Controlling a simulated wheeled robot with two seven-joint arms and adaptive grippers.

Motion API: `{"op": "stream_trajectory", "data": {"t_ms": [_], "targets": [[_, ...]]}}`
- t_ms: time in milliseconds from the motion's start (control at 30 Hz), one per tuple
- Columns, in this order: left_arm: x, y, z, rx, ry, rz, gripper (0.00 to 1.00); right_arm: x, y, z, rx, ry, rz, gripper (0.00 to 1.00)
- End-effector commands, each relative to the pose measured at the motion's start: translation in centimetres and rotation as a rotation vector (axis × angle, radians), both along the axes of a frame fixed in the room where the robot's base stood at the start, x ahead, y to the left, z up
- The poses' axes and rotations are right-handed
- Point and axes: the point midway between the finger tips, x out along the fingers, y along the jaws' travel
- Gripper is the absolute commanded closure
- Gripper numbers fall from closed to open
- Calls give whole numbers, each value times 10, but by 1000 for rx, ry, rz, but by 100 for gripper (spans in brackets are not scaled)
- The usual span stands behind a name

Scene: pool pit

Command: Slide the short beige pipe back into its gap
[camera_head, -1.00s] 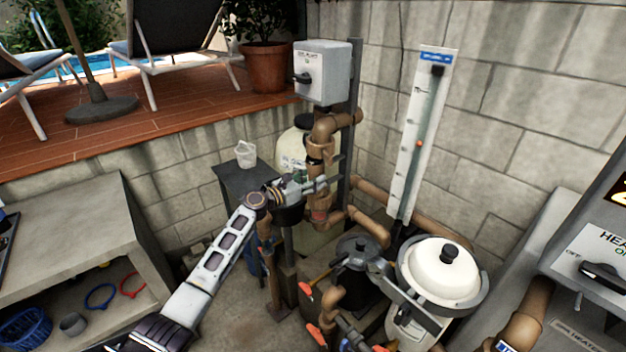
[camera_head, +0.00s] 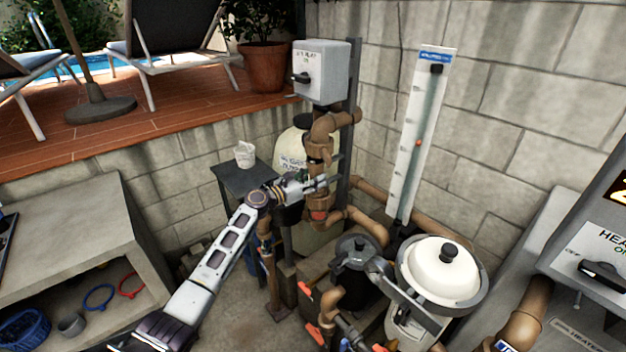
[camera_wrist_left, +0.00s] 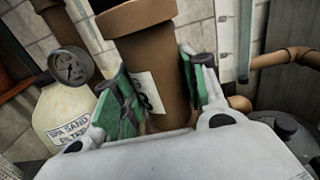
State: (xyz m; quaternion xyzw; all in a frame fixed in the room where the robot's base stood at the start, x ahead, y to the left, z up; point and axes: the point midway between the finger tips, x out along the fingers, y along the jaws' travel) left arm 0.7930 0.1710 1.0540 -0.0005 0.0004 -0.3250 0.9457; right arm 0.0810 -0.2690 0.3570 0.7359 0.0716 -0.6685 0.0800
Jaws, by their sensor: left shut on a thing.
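The short beige pipe (camera_wrist_left: 158,70) stands roughly upright between the green-padded fingers of my left gripper (camera_wrist_left: 150,95) in the left wrist view, with a white label on its side and a wider collar at its top. In the head view my left gripper (camera_head: 326,182) is shut on the pipe (camera_head: 319,190), between the brown upper elbow (camera_head: 332,125) and the lower fitting with a red part (camera_head: 320,215). The pipe looks nearly in line with them; the fingers partly cover it, and I cannot tell whether its ends are seated. My right gripper is not in view.
A grey switch box (camera_head: 322,72) hangs above the pipework. A cream sand filter (camera_head: 290,160) stands close behind my gripper. A white-lidded tank (camera_head: 445,270) and a dark pump pot (camera_head: 357,258) are at front right. A grey shelf (camera_head: 70,235) stands at left.

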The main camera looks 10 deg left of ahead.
Motion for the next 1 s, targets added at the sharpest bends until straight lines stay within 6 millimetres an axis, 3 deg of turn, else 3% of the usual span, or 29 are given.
{"op": "stream_trajectory", "data": {"t_ms": [467,1000], "targets": [[6,-4,1,0,-2,0,78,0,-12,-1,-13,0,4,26],[12,-10,2,0,-2,0,78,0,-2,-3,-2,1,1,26]]}}
